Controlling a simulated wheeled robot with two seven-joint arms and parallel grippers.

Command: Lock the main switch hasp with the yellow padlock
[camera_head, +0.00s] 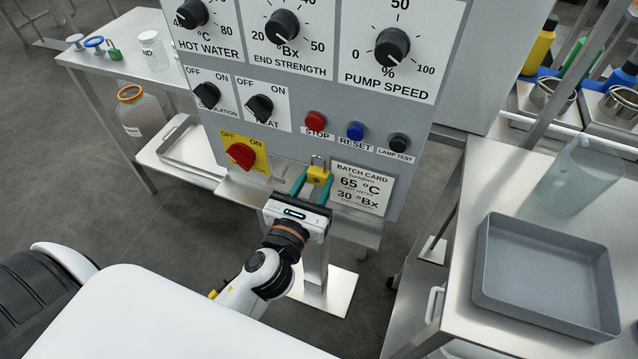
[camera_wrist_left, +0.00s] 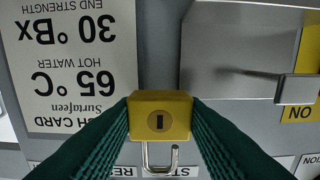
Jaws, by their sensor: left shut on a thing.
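The yellow padlock (camera_head: 318,175) is in my left gripper (camera_head: 313,186), in front of the panel just left of the batch card. In the left wrist view, the green fingers (camera_wrist_left: 163,125) press on both sides of the padlock body (camera_wrist_left: 160,105). Its keyhole faces the camera. Its shackle (camera_wrist_left: 160,168) points down in that view, and one leg seems to end short of the body. The main switch is a red knob (camera_head: 240,155) on a yellow plate, left of the padlock. A grey metal piece with a tab (camera_wrist_left: 298,89), perhaps the hasp, shows beside the padlock, apart from it.
The batch card (camera_head: 360,188) is right of my gripper. Red, blue and black buttons (camera_head: 355,131) sit above it. A grey tray (camera_head: 548,270) stands on the right-hand table. A steel side table (camera_head: 130,62) is at left.

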